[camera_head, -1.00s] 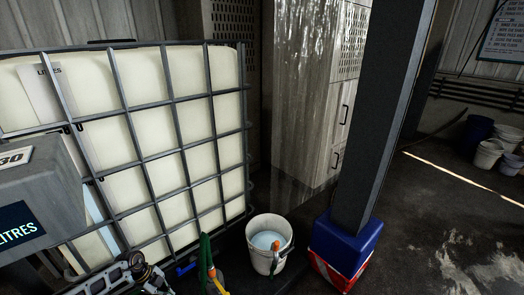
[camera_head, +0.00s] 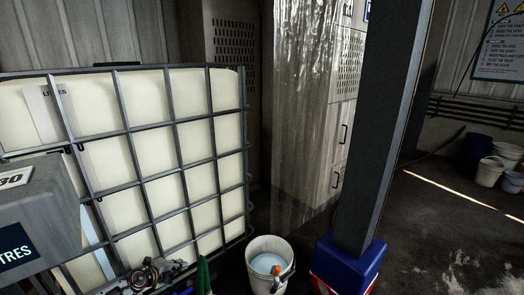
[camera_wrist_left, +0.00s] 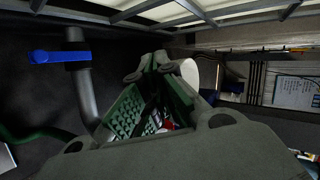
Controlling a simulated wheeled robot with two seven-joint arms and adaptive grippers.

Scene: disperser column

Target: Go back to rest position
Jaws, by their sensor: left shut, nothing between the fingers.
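My left gripper (camera_head: 172,268) shows at the lower edge of the head view, in front of the lower part of the caged tank. In the left wrist view its green-padded fingers (camera_wrist_left: 150,68) are together and hold nothing. The fingers point toward a white bucket, partly hidden behind them. My right gripper is in neither view.
The tank (camera_head: 155,150) in its grey cage fills the left. The white bucket (camera_head: 262,284) with pale blue liquid stands beside it. A dark post (camera_head: 385,130) on a blue base stands right. A blue valve handle (camera_wrist_left: 55,57) shows in the wrist view. Floor at far right is open.

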